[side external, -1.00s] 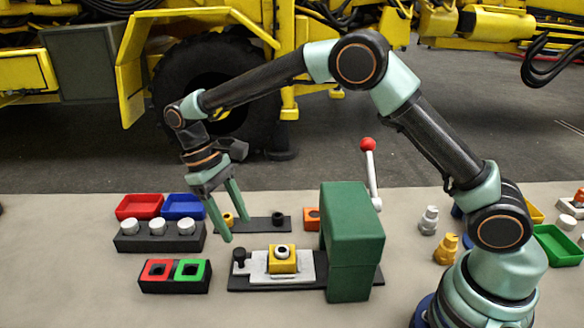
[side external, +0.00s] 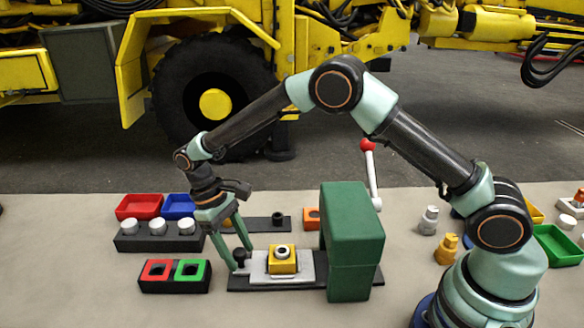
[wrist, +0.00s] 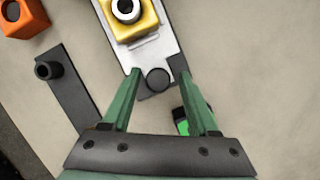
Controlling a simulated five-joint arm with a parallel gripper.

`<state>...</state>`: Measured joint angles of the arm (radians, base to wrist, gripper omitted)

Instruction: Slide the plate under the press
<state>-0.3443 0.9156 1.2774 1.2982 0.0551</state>
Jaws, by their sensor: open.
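The light grey plate (side external: 258,272) lies on a dark base rail, to the left of the green press (side external: 348,240). A yellow block (side external: 283,264) with a white and dark ring on top sits on the plate. A black knob (side external: 239,257) stands at the plate's left end. My gripper (side external: 236,258) is open and low at the knob. In the wrist view the knob (wrist: 157,79) shows between the two green fingertips, with a gap on each side. The plate (wrist: 150,55) runs away from it to the top of that view.
The press has a red-tipped lever (side external: 370,165). A black holder with red and green square sockets (side external: 175,275) stands left of the plate. Behind are a black block with white pegs (side external: 158,232) and red (side external: 139,206) and blue trays. A dark strip with a post (side external: 278,222) lies behind the plate.

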